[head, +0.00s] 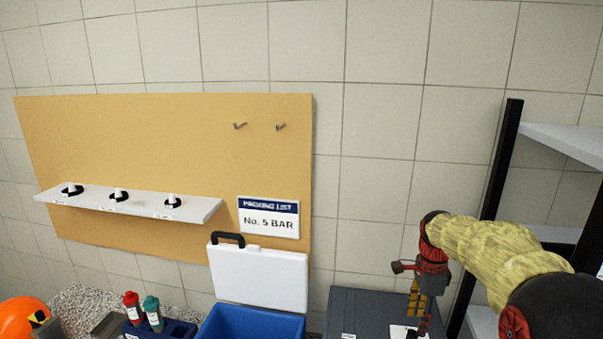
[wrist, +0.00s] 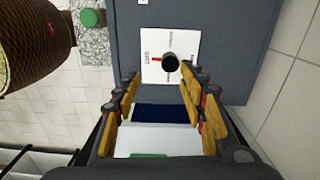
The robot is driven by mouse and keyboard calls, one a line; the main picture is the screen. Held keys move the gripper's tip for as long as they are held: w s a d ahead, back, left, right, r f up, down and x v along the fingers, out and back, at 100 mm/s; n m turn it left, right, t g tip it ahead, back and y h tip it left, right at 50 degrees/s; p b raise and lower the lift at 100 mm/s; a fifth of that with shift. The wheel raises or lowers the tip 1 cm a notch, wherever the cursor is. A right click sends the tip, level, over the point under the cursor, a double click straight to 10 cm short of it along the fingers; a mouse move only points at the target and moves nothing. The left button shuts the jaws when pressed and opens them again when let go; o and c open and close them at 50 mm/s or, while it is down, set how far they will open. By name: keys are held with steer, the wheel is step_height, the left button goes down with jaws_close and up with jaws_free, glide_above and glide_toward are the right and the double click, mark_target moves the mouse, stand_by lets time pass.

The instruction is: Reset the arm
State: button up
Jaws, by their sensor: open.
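My arm, in a yellow sleeve, reaches in from the right in the head view. My gripper (head: 418,310) points down over the right part of a dark grey cabinet-like unit (head: 360,310). In the wrist view my gripper (wrist: 160,82) is open, with its two fingers apart. Beyond the fingertips is the grey unit (wrist: 225,50) with a white panel (wrist: 153,45) bearing a black knob (wrist: 171,63) and a red mark. I see nothing gripped; a dark blue and white surface shows between the fingers, and I cannot tell what it belongs to.
Left of the unit stands a blue case (head: 250,322) with its white lid (head: 258,278) raised. A dark blue tray (head: 180,330) holds red and teal bottles. An orange helmet (head: 22,315) is far left. A shelving rack (head: 497,180) stands close to my arm at right.

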steer(key=s+a+f+n+t+b, duration=0.2)
steer(key=s+n+b, duration=0.4)
steer(key=s, duration=0.4)
steer(key=s+a+f+n+t+b, duration=0.1)
steer(key=s+a+f+n+b, duration=0.4)
steer(key=s, duration=0.4)
steer(key=s+a+f+n+t+b, duration=0.2)
steer(key=s+a+f+n+b, duration=0.2)
steer(key=s+n+b, duration=0.4)
steer(key=s+a+b, duration=0.1)
steer(key=s, duration=0.1)
steer(key=shift+s+t, duration=0.3)
steer(key=shift+a, duration=0.1)
